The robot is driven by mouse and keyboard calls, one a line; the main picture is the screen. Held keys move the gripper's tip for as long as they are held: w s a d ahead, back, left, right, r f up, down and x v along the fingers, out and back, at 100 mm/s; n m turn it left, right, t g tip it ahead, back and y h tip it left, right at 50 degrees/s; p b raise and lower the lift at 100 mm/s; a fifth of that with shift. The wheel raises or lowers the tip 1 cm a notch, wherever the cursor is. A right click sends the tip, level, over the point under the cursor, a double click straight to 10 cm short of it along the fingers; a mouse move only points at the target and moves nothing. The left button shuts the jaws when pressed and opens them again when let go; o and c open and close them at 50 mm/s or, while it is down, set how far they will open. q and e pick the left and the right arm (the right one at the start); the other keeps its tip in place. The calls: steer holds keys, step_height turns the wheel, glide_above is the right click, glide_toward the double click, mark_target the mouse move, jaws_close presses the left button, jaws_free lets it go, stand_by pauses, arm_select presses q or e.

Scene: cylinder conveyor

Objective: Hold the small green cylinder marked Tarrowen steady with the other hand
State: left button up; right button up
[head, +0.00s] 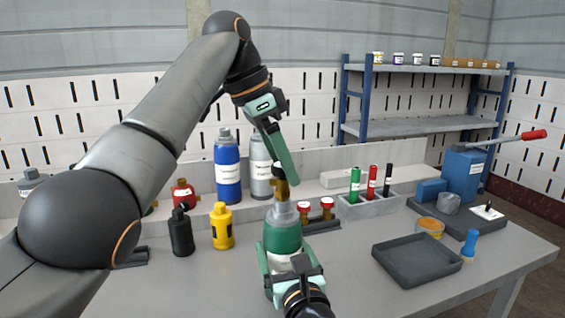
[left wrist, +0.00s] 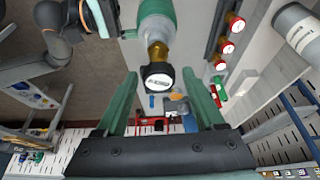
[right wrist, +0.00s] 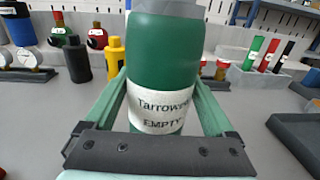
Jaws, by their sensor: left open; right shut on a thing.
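The green cylinder (head: 283,238) stands upright at the front middle of the table, with a grey shoulder and a brass valve fitting (head: 281,188) on top. In the right wrist view the cylinder (right wrist: 165,55) has a white label (right wrist: 160,112) reading "Tarrowen EMPTY". My right gripper (head: 283,262) is shut around the cylinder's body, one finger on each side. My left gripper (head: 282,172) is open above the cylinder, at the fitting. In the left wrist view a dark-rimmed, white-faced round part (left wrist: 159,78) of the fitting lies between the spread fingers, apart from both.
Black (head: 181,233) and yellow (head: 222,227) small cylinders stand to the left; blue (head: 228,170) and grey (head: 262,178) tall ones stand behind. Red-topped gauges (head: 327,208) and a marker holder (head: 368,205) are behind right. A dark tray (head: 417,262) is at right.

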arm_select(q)
steer(key=shift+s+m, duration=0.1)
steer(key=shift+m, duration=0.3)
steer(key=shift+f, duration=0.1)
stand_by(0.4)
jaws_close()
stand_by(0.4)
stand_by(1.3)
stand_by(1.3)
steer(key=shift+o, duration=0.8)
jaws_free()
